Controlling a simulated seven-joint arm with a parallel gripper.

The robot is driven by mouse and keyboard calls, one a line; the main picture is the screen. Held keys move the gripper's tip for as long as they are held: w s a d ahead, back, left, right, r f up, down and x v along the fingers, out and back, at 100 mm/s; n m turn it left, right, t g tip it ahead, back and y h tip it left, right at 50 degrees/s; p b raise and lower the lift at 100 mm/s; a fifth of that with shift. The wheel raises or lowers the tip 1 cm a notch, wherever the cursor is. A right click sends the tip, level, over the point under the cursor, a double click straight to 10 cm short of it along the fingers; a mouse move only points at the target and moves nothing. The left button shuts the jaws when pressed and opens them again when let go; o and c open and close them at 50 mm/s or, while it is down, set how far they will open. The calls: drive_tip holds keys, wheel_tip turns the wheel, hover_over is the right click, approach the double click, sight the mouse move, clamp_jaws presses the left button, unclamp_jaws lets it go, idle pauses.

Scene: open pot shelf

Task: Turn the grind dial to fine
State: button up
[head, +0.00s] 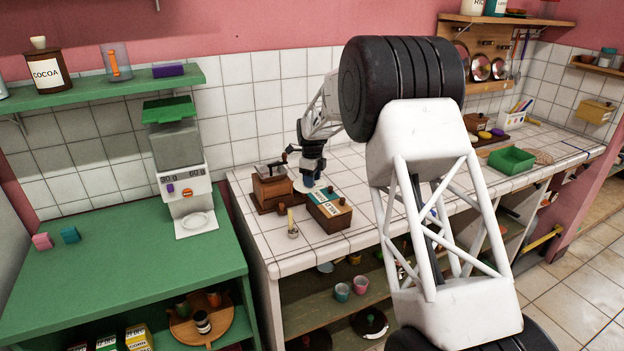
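A wooden hand grinder (272,187) with a metal top and a dark crank stands near the left end of the white tiled counter (350,235). I cannot make out a grind dial or its marks on it at this size. My gripper (309,183) points down just right of the grinder, above or behind a wooden box with a green and white label (330,210). Its fingertips are small and partly hidden, so I cannot tell whether they are open, shut or touching anything.
A white dispenser (180,180) with a green lid and small coloured knobs stands on the green cabinet (125,265). A small pot with a candle-like stick (292,230) is by the counter's front edge. A green tray (511,160) lies farther right. My arm hides the counter's middle.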

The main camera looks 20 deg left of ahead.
drive_tip(key=c, duration=0.6)
drive_tip(key=shift+n, duration=0.5)
drive_tip(key=n, duration=0.2)
drive_tip(key=shift+w+n, duration=0.15)
drive_tip(key=shift+n, duration=0.15)
drive_tip(key=shift+w+a+n, duration=0.1)
drive_tip(key=shift+w+n, duration=0.05)
drive_tip(key=shift+n, duration=1.95)
drive_tip(key=o, duration=0.9)
drive_tip(key=shift+r, duration=0.1)
